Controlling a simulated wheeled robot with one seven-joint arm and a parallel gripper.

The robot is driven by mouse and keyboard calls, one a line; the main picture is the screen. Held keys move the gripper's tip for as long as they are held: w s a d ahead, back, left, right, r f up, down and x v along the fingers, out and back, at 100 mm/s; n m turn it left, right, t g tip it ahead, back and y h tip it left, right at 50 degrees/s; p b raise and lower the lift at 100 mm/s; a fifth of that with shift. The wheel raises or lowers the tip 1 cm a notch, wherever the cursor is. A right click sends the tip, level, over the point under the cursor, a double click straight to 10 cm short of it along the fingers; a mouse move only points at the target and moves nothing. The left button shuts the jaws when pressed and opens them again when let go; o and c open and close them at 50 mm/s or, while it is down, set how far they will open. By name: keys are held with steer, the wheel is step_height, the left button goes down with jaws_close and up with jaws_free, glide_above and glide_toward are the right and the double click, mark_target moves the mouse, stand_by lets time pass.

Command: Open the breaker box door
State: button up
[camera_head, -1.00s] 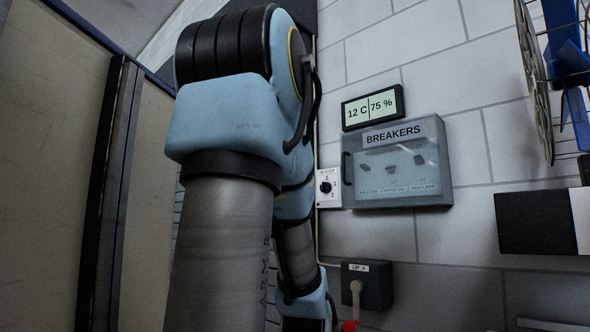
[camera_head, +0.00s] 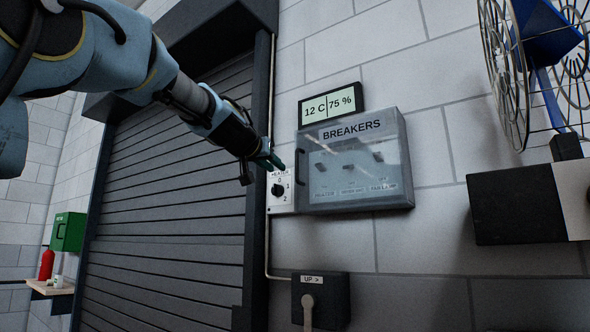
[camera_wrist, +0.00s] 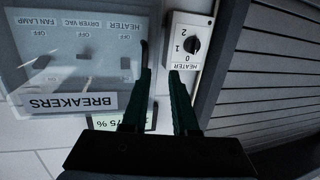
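The breaker box (camera_head: 355,160) hangs on the block wall in the head view, its see-through door closed over several switches. It also shows upside down in the wrist view (camera_wrist: 70,60). A dark upright handle (camera_head: 300,165) runs along the door's left edge; in the wrist view the handle (camera_wrist: 143,52) shows at the left finger's tip. My gripper (camera_head: 265,172) is in front of the wall near the handle and heater dial. In the wrist view my gripper (camera_wrist: 162,73) is open, with a gap between its green fingers. I cannot tell whether a finger touches the handle.
The heater dial (camera_head: 280,190) sits just left of the box, close to my fingers. A temperature display (camera_head: 331,104) is above the box. An "UP" switch box (camera_head: 321,300) is below. A fan (camera_head: 530,75) stands out at the right, and a shutter (camera_head: 170,190) is at the left.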

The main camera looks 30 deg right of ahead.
mark_target(297, 160)
steer(key=shift+m+h, duration=0.3)
steer(key=shift+h, duration=0.3)
steer(key=w+d+r+p, duration=0.1)
steer(key=d, duration=0.2)
steer(key=w+d+r+p, duration=0.1)
steer(key=d+p, duration=0.1)
steer(key=w+d+r+p, duration=0.2)
steer(key=d, duration=0.1)
steer(key=shift+d+r, duration=0.1)
steer(key=shift+d, duration=0.2)
steer(key=shift+w+d+p, duration=0.3)
steer(key=shift+w+d, duration=0.15)
steer(key=shift+c, duration=0.3)
jaws_close()
